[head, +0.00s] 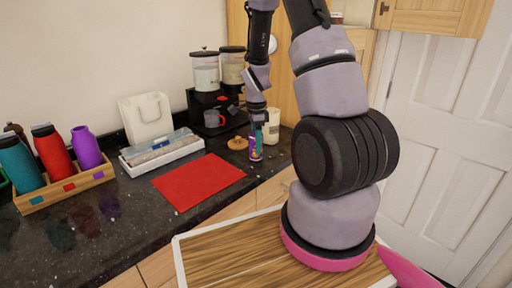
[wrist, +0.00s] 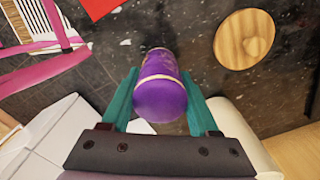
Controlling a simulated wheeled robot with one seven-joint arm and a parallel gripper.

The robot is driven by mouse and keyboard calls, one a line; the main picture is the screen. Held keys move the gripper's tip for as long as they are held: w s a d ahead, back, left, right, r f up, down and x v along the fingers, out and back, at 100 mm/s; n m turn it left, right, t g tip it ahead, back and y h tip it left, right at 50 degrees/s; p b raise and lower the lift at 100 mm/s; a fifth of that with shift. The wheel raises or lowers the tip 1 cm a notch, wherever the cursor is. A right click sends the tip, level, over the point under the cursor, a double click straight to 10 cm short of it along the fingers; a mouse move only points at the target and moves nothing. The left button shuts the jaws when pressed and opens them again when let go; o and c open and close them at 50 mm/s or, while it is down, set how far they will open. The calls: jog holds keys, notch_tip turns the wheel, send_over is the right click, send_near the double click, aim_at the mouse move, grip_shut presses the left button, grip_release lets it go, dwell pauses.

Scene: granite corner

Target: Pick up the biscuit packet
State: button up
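The biscuit packet looks like a purple cylinder with a pale band; it stands on the dark counter in the head view (head: 254,151). In the wrist view the biscuit packet (wrist: 160,92) rises between my fingers, its rounded purple end toward the camera. My gripper (head: 257,130) points down over it; its teal fingers lie on either side of the packet in the wrist view (wrist: 160,72). The fingers are spread wide and look open, very close to the packet's sides. Part of the packet is hidden behind a finger in the head view.
A round wooden piece (wrist: 244,39) lies close by. A cream canister (head: 272,126) stands just right of the packet. The coffee machine (head: 212,110) is behind. A red mat (head: 198,181) lies on the counter to the left, with a white tray (head: 162,154) and a bottle rack (head: 66,190) beyond.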

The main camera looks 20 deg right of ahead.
grip_shut()
jog(key=shift+r, duration=0.1)
